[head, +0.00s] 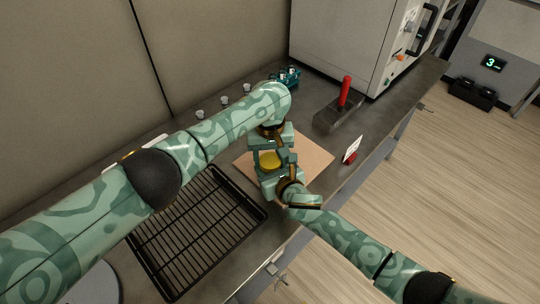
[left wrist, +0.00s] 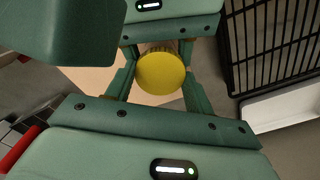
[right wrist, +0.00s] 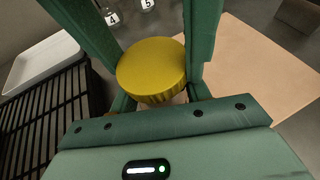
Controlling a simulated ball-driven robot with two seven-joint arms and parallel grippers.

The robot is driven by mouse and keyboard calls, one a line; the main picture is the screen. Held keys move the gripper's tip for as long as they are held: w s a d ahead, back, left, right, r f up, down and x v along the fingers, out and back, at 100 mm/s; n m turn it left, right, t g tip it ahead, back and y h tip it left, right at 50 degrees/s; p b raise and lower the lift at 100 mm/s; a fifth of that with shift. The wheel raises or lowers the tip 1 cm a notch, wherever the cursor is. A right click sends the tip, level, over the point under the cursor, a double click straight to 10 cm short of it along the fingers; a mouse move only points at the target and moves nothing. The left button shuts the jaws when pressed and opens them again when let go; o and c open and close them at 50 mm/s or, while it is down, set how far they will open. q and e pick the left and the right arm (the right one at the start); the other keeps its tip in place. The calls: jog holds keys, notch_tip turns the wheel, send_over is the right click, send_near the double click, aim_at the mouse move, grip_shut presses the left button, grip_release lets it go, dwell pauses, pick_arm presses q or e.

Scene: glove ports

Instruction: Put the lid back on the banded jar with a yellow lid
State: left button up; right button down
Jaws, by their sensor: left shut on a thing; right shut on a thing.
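The round yellow lid (head: 270,160) with a ridged edge shows between my two facing grippers above a tan board. It also shows in the left wrist view (left wrist: 162,73) and the right wrist view (right wrist: 152,68). My left gripper (head: 269,154) comes from the far side and is shut, its fingers along the lid's two sides. My right gripper (head: 273,170) comes from the near side, is shut and sits lower, apparently around the jar. The jar's body and bands are almost wholly hidden by the lid and fingers. I cannot tell whether the lid touches the jar's rim.
The tan board (head: 312,158) lies under the grippers. A black wire rack (head: 190,235) is to the left. A block with a red handle (head: 345,93) and a small red-based sign (head: 351,151) stand to the right. Small jars (head: 224,99) stand behind.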

pick_arm(q)
jog(key=o, duration=1.1)
jog(key=shift+c, duration=0.2)
jog(key=shift+r, duration=2.25)
jog(key=shift+c, duration=0.4)
jog(key=shift+d+r+n, duration=0.1)
jog(key=shift+r+n, duration=0.3)
jog(key=shift+r, duration=0.05)
notch_tip(320, 180, up, 3)
jog(key=n, duration=0.2)
jog(key=shift+f+n, duration=0.15)
jog(key=shift+n, duration=0.15)
